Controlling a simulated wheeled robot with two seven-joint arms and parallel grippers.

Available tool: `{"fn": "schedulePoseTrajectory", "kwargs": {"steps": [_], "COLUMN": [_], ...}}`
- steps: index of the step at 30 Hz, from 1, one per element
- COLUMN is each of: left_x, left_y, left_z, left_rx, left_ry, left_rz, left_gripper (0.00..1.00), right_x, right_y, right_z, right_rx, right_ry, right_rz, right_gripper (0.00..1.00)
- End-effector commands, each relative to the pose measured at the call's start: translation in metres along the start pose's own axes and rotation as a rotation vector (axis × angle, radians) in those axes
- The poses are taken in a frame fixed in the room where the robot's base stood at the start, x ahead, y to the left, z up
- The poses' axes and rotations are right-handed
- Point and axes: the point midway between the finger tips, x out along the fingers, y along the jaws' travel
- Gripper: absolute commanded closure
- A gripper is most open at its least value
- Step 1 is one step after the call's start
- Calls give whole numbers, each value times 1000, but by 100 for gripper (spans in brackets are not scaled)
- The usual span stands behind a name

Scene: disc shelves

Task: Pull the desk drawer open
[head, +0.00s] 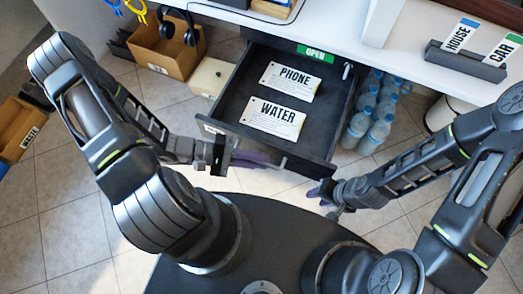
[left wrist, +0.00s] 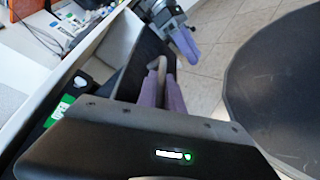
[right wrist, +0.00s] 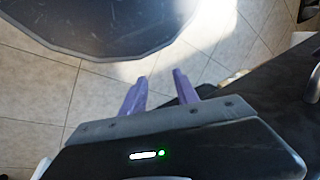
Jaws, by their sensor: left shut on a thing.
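The desk drawer (head: 252,92) is dark and stands pulled well out from under the white desk (head: 300,35). A PHONE card (head: 290,82) and a WATER card (head: 274,118) lie inside it. A green OPEN label (head: 315,53) shows at its back. My left gripper (head: 262,160) is at the drawer's front, its purple fingers shut on the handle (left wrist: 158,66), which shows as a pale bar in the left wrist view. My right gripper (head: 326,192) is empty near the drawer's front right corner. In the right wrist view its fingers (right wrist: 160,78) are apart.
Water bottles (head: 372,115) stand on the floor right of the drawer. A cardboard box (head: 165,50) with headphones and a cream box (head: 212,77) are to its left. HOUSE and CAR cards stand in a holder (head: 466,62) on the desk. My round base is close in front.

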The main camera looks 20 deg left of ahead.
Motion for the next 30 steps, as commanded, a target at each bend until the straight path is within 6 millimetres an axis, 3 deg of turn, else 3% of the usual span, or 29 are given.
{"fn": "schedulePoseTrajectory", "kwargs": {"steps": [9,10,18,30], "left_x": [0,0,0,-10], "left_y": [-1,-1,0,0], "left_z": [0,0,0,-1], "left_rx": [1,1,1,1], "left_ry": [0,1,0,4], "left_rz": [-1,-1,0,1], "left_gripper": [100,88,67,67], "right_x": [0,0,0,0], "right_y": [0,0,0,0], "right_z": [0,0,0,0], "right_rx": [0,0,0,0], "right_ry": [0,0,0,0], "right_rz": [0,0,0,0], "right_gripper": [64,64,64,64]}}
